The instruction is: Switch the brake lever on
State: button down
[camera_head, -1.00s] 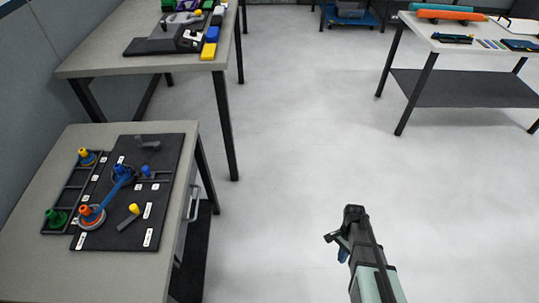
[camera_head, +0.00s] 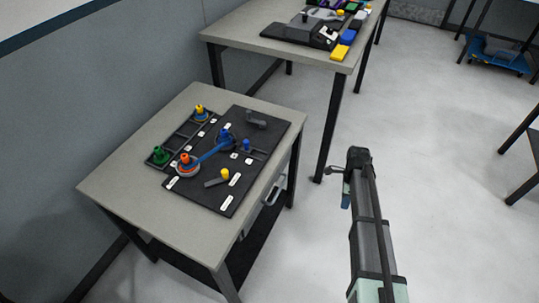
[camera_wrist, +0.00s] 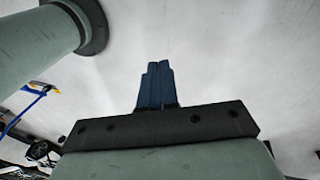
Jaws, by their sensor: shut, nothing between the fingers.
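A black board (camera_head: 237,187) lies on the near grey table. On its front right part is a grey lever with a yellow knob (camera_head: 225,173); a dark grey lever (camera_head: 257,120) sits at its far end. I cannot tell from the pictures which one is the brake lever. My gripper (camera_head: 346,196) hangs in the air to the right of the table, away from the board. In the wrist view its blue fingers (camera_wrist: 155,86) are together and empty, over pale floor. Neither lever shows in the wrist view.
The board also carries a blue arm (camera_head: 209,152) between an orange-topped and a blue-topped post. A tray beside it holds a green knob (camera_head: 160,155) and a yellow-topped piece (camera_head: 200,113). A second table (camera_head: 240,30) stands behind.

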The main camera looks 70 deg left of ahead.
jog(key=s+a+r, duration=0.6)
jog(key=s+a, duration=0.1)
jog(key=s+a+r+m, duration=0.1)
jog(key=s+a+r, duration=0.5)
jog(key=s+a, duration=0.2)
jog(key=s+a+r+m+t+y, duration=0.1)
jog(key=s+a+r, duration=0.5)
jog(key=s+a, duration=0.1)
jog(key=shift+s+a+r, duration=0.4)
jog(key=s+a+r+m+t+h, duration=0.1)
jog(key=s+r, duration=0.3)
jog(key=s, duration=0.7)
jog(key=s+a+r+m+t+h, duration=0.1)
jog(key=s+r, duration=0.3)
jog(key=s, duration=0.7)
jog(key=shift+s+a+r+m+t, duration=0.25)
jog(key=shift+a+r+m+t, duration=0.05)
jog(key=shift+a+r+m, duration=0.1)
jog(key=shift+f, duration=0.15)
jog(key=x, duration=1)
jog(key=shift+w+d, duration=0.5)
jog(key=shift+d, duration=0.25)
jog(key=shift+w+d, duration=0.3)
jog(key=shift+d, duration=0.3)
jog(key=shift+w+d, duration=0.35)
jog(key=shift+d, duration=0.05)
